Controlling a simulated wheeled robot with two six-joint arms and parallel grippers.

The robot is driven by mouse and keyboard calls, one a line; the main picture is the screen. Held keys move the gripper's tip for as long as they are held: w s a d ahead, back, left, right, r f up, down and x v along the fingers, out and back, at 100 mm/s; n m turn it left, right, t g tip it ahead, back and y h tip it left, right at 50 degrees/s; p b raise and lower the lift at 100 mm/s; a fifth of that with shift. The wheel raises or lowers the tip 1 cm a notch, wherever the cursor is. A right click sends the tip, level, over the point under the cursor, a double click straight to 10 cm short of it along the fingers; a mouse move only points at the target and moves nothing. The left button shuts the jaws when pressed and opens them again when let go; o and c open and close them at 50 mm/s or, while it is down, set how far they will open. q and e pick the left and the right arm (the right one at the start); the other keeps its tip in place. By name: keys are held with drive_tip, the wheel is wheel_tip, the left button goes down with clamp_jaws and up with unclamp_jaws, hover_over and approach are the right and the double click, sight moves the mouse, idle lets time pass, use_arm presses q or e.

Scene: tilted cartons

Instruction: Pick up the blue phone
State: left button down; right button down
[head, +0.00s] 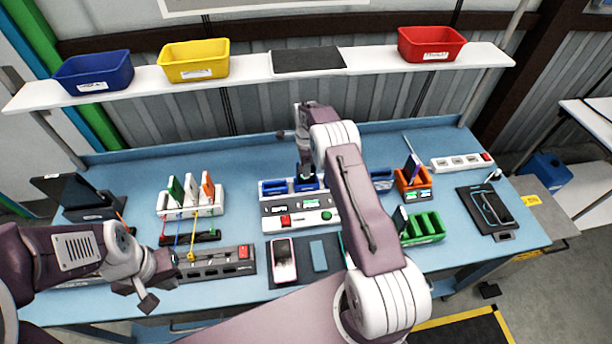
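A blue-purple phone (412,165) stands upright, slightly tilted, in an orange holder (400,186) right of the centre. A flat light-blue slab (319,256) lies on a dark pad at the front; I cannot tell if it is a phone. My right gripper (305,178) points down over the blue docks behind the white station, left of the orange holder; its fingers are small and partly hidden, so I cannot tell its opening. My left gripper (138,294) has its fingers apart, empty, near the front left edge, left of the grey power strip.
A pink-framed phone (283,262) lies on the dark pad. A green holder (424,228) stands right of my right arm, and a dark phone (493,207) lies on a black mat. A white rack (190,208) holds several coloured cards. Bins stand on the shelf (380,67) above.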

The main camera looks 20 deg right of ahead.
drive_tip(key=shift+d, duration=0.1)
wheel_tip(320, 180, up, 4)
drive_tip(key=b, duration=0.3)
drive_tip(key=shift+w, duration=0.1)
drive_tip(key=s+d+r+b, duration=0.4)
drive_tip(key=s+d+r, duration=0.3)
drive_tip(key=s, duration=0.2)
drive_tip(key=shift+d, duration=0.25)
drive_tip(key=shift+r, duration=0.15)
drive_tip(key=shift+r+p, duration=0.3)
drive_tip(key=shift+p, duration=0.05)
